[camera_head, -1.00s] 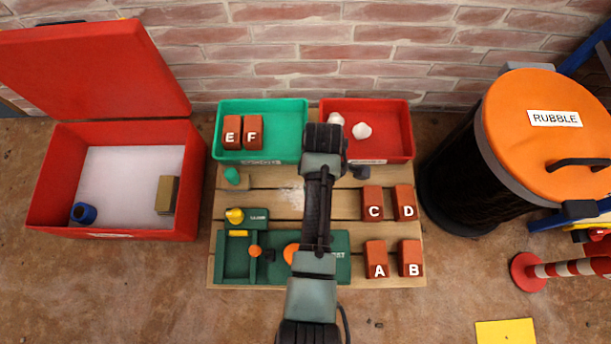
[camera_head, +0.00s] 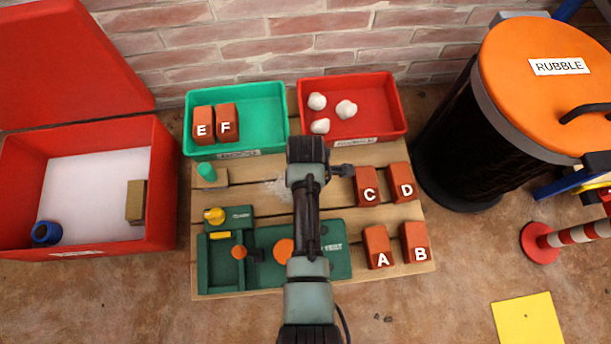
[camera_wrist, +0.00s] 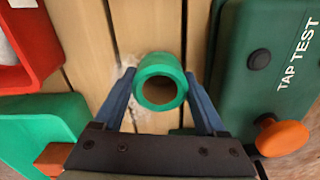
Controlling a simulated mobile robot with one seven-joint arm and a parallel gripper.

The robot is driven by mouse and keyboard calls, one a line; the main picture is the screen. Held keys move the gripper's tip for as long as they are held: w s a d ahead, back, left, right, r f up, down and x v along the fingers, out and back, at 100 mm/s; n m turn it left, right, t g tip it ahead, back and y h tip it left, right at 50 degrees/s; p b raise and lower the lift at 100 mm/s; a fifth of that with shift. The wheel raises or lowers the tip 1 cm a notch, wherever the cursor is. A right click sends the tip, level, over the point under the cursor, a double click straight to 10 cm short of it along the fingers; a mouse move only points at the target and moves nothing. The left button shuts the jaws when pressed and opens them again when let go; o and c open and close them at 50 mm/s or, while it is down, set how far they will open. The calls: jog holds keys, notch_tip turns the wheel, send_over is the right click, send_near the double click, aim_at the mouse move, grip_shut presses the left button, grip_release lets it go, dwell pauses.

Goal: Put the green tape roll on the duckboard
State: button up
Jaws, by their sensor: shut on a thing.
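In the wrist view, the green tape roll (camera_wrist: 160,62) is between the fingers of my gripper (camera_wrist: 158,76), which is shut on it. Its round opening faces the camera. The duckboard (camera_wrist: 85,35) of pale wooden slats lies beneath the roll; I cannot tell whether they touch. In the head view, the duckboard (camera_head: 345,202) bears the trays, bricks and test board, and my arm reaches over its middle. The roll and fingers are hidden under the arm there.
A green tray (camera_head: 262,93) and a red tray (camera_head: 397,98) stand at the back. Lettered bricks (camera_head: 377,248) stand at the right, and a green test board (camera_head: 340,262) lies in front. A small teal object (camera_head: 206,170) is at the left. Bare slats show around the arm.

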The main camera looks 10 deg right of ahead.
jog(key=shift+f, duration=0.65)
jog(key=shift+r, duration=0.15)
jog(key=o, duration=1.4)
jog(key=shift+f, duration=0.2)
notch_tip(320, 180, up, 12)
jog(key=p, duration=0.8)
jog(key=shift+r+p, duration=0.2)
jog(key=shift+p, duration=0.2)
